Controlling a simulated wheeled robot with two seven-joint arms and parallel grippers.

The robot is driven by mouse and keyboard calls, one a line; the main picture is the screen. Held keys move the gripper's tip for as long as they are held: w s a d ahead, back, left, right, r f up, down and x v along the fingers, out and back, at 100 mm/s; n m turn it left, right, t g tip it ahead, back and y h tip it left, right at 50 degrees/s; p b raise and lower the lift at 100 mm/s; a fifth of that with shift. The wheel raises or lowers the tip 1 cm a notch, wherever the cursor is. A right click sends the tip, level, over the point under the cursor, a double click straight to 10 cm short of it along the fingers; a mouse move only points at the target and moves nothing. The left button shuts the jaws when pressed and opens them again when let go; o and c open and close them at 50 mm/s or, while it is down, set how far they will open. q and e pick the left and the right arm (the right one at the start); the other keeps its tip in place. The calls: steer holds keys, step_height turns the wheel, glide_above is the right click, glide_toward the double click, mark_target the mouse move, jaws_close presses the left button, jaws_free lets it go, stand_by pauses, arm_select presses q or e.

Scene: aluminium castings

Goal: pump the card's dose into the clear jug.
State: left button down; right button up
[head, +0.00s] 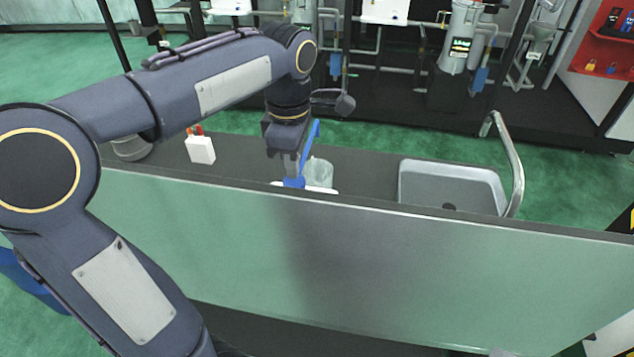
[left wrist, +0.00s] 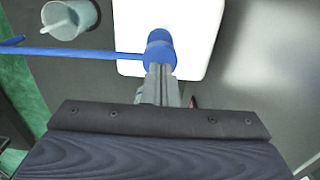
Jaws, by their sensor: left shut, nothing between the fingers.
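My left gripper (head: 291,168) is shut and empty, its fingers pointing down at the blue pump (head: 294,183) on the counter. In the left wrist view the fingertips (left wrist: 157,72) overlap the round blue pump head (left wrist: 161,47); I cannot tell whether they touch it. A thin blue spout (left wrist: 90,53) runs left from the head. The pump stands on a white container (left wrist: 205,30), mostly hidden in the head view. The clear jug (head: 320,172) stands beside the pump; it also shows in the left wrist view (left wrist: 75,18), left of the container. I cannot make out a card. My right gripper is out of view.
The dark counter (head: 365,178) has a raised pale front panel (head: 400,265). A white holder with red-topped items (head: 200,149) stands left of the pump. A sink (head: 450,185) with a curved tap (head: 512,160) is at the right. Pipework stands behind.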

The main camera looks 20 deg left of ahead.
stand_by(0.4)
arm_select(q)
step_height(320, 180, up, 5)
steer(key=p, duration=0.4)
steer(key=shift+f, duration=0.15)
steer(key=shift+r, duration=0.65)
